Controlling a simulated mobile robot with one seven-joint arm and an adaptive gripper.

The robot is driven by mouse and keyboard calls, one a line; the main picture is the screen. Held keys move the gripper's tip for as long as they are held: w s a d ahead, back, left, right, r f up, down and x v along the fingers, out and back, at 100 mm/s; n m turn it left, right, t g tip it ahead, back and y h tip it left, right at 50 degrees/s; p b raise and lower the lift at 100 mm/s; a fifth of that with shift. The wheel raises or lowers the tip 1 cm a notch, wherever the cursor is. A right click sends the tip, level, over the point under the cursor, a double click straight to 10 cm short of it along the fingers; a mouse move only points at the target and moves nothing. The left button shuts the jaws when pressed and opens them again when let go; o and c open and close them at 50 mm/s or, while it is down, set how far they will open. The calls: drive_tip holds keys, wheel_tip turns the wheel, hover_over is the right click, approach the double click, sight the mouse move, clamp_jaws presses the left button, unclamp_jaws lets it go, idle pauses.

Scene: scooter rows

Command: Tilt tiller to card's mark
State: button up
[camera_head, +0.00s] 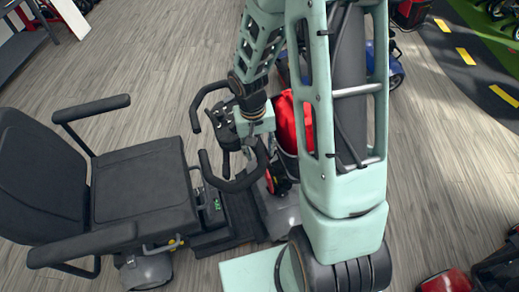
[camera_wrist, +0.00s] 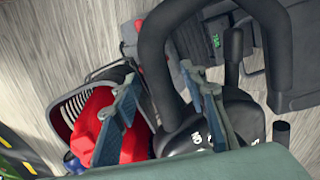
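The scooter's black tiller (camera_head: 222,138) stands in front of the seat, with looped handlebars on both sides. In the wrist view, one black handlebar loop (camera_wrist: 155,55) runs between the two blue-grey fingers of my gripper (camera_wrist: 163,82). The fingers are spread apart; I cannot tell whether either touches the bar. The tiller's dark head with white markings (camera_wrist: 195,138) is partly hidden by the right finger. In the head view, my arm hides part of the tiller's right side. A small green display (camera_head: 217,203) shows near the seat base. I cannot make out a card or its mark.
The scooter's black seat (camera_head: 150,185) with armrests is at left. A red item (camera_head: 286,122) sits in the front basket (camera_wrist: 62,112), close beside my left finger. A blue scooter (camera_head: 396,70) stands behind my arm. Wooden floor is open at right; red-and-black parts lie at lower right.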

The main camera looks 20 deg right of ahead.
drive_tip(key=shift+c, duration=0.6)
clamp_jaws()
drive_tip(key=d+r+p, duration=0.1)
drive_tip(key=d, duration=0.7)
drive_tip(key=shift+w+d+r+p, duration=0.3)
drive_tip(key=shift+p, duration=0.05)
drive_tip(key=shift+o, duration=0.6)
unclamp_jaws()
